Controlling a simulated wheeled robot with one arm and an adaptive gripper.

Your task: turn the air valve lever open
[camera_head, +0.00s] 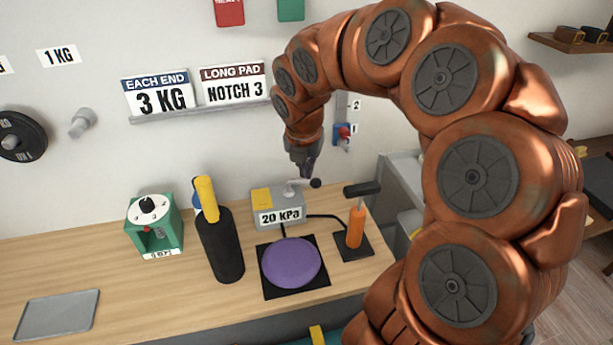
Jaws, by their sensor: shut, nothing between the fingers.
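A grey box (279,214) marked "20 KPA", with a yellow patch on top, stands at the back of the wooden bench. A small metal lever (301,184) with a black knob (315,183) sits on top of the box and points to the right. My gripper (307,172) hangs down just above the knob end of the lever, shut and empty. I cannot tell whether its tips touch the lever. A small red and blue fitting (343,135) is on the wall behind, right of my gripper.
A purple round pad (291,262) lies on a black mat in front of the box. An orange hand pump (355,227) stands to the right. A black cylinder (221,247) and a green dial device (153,224) stand left. A grey tray (57,314) lies front left.

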